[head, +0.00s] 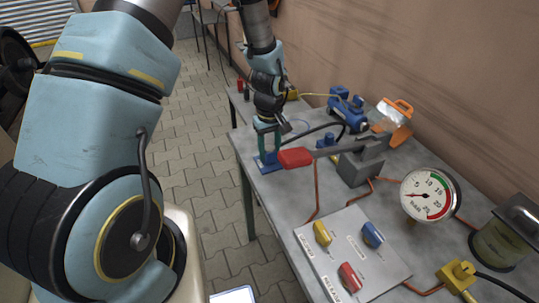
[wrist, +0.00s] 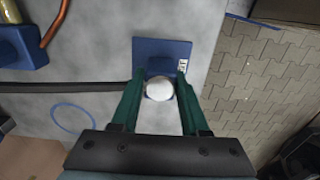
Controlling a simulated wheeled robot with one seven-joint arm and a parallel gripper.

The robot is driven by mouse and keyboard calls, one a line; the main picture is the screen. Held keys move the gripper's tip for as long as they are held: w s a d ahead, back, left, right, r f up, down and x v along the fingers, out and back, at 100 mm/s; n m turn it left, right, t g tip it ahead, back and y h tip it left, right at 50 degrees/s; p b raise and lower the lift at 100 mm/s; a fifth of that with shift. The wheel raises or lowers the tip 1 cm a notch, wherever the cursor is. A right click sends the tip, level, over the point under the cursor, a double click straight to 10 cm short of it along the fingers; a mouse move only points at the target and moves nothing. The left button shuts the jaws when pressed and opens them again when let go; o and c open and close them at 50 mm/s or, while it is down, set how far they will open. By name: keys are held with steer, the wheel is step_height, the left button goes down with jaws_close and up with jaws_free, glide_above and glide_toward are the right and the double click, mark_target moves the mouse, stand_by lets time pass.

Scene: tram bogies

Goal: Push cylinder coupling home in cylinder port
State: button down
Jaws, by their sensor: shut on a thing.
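My gripper (wrist: 160,84) has green fingers, shut on a pale round-ended piece, the cylinder coupling (wrist: 159,89). The gripper also shows in the head view (head: 267,146), low over the far left part of the table. A blue block with a small white label, the cylinder port (wrist: 160,52), lies right at the fingertips. Its blue base (head: 268,163) shows below the fingers in the head view. A black hose (wrist: 60,87) runs from the left to the gripper. The fingers hide the meeting of coupling and port, so I cannot tell how deep the coupling sits.
A red-handled lever (head: 296,157) reaches towards the gripper from a grey block (head: 361,168). A blue pump (head: 347,108) stands behind. A gauge (head: 428,195) and knob panel (head: 352,256) are nearer. The table's left edge is close to the port. A blue ring (wrist: 75,118) marks bare tabletop.

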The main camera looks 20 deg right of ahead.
mark_target(269, 148)
step_height(269, 148, up, 10)
steer(key=shift+b, duration=1.2)
steer(key=w+a+f, duration=0.2)
steer(key=a+f, duration=0.2)
steer(key=a, duration=0.5)
steer(key=w+a+f, duration=0.2)
steer(key=a+f, duration=0.3)
steer(key=a, duration=0.5)
steer(key=w+a+f+m, duration=0.1)
steer(key=a+f, duration=0.4)
steer(key=a, duration=0.5)
steer(key=shift+w+a, duration=0.25)
steer(key=shift+w, duration=0.2)
